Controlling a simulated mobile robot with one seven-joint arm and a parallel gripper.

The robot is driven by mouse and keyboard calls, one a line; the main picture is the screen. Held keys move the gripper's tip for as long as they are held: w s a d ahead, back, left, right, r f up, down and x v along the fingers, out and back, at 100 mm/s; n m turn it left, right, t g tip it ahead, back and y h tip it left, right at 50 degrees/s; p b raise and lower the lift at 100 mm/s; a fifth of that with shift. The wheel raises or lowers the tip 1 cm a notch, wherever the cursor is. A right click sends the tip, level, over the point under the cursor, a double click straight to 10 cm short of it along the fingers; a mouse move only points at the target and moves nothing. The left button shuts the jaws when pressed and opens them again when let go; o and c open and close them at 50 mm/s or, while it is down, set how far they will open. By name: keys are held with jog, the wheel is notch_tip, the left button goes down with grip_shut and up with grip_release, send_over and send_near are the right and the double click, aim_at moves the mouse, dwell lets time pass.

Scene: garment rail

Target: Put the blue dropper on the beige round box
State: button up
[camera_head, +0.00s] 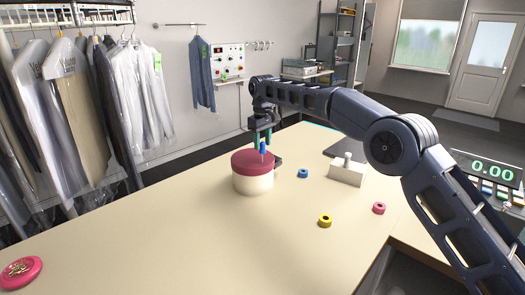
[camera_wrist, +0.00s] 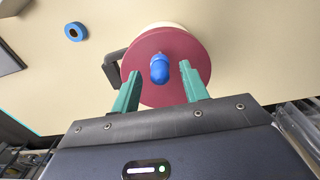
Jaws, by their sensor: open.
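The beige round box (camera_head: 253,184) stands on the table, with a dark red lid (camera_head: 245,164) on top and a dark handle at its side. The lid (camera_wrist: 150,92) fills the middle of the wrist view. The blue dropper (camera_head: 263,148) is on the lid and looks upright. In the wrist view the dropper (camera_wrist: 159,68) shows near the lid's middle, its lower part hidden under the blue bulb. My gripper (camera_head: 262,134) is open just above the lid. Its green fingertips (camera_wrist: 157,78) are on either side of the dropper, with gaps showing.
A blue ring (camera_head: 303,173), a yellow ring (camera_head: 325,221) and a pink ring (camera_head: 379,208) lie to the right. A pink round object (camera_head: 20,272) lies at the front left. The table's front middle is clear.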

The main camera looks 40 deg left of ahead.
notch_tip(320, 180, up, 8)
jog(key=shift+f, duration=0.25)
